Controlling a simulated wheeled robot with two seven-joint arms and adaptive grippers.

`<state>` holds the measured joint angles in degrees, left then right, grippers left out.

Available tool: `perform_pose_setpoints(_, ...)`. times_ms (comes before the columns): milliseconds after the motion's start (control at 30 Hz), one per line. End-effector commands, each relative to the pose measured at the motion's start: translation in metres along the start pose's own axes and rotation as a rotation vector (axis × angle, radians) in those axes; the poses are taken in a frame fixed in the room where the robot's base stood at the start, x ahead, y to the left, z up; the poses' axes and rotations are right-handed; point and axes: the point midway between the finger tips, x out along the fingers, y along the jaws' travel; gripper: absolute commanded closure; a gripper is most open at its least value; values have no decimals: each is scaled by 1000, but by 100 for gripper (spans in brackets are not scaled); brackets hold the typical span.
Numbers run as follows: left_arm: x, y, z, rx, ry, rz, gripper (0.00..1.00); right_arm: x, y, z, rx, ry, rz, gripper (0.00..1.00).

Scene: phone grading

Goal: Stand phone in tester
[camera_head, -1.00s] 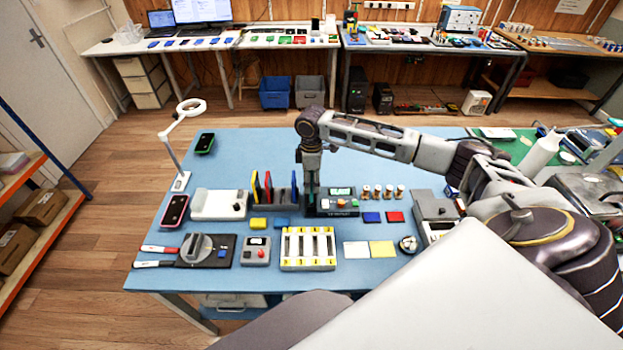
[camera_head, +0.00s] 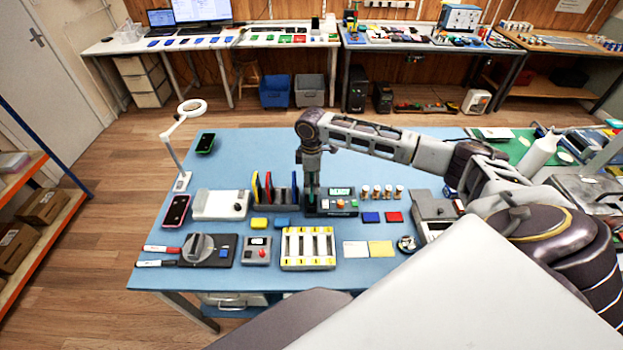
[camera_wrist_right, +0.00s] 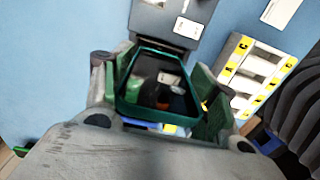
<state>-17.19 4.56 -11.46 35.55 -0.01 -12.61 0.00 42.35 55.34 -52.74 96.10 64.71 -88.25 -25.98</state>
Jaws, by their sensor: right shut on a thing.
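My right gripper (camera_head: 311,188) points down at the left end of a black box with a lit green display (camera_head: 340,192), which looks like the tester. It is shut on a phone with a teal-green edge (camera_wrist_right: 118,108), seen between the fingers in the right wrist view. In the head view only a thin green strip of the phone shows below the fingers. Whether its lower edge touches the tester is not clear. My left gripper is not in view.
A rack with coloured plates (camera_head: 262,200) stands close left of the gripper. A yellow-white slotted holder (camera_head: 308,263) lies in front. A pink-edged phone (camera_head: 176,210) and a green-edged phone (camera_head: 205,143) are at the left. The blue table (camera_head: 250,150) is clear behind.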

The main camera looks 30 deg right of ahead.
Motion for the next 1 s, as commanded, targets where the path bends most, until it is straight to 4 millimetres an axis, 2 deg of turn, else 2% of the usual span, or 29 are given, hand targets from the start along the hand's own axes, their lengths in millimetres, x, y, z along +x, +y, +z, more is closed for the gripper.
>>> perform_pose_setpoints(500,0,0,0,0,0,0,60,1,0,0,0,1,0,69)
perform_pose_setpoints(1000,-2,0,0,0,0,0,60,10,0,0,0,1,0,69)
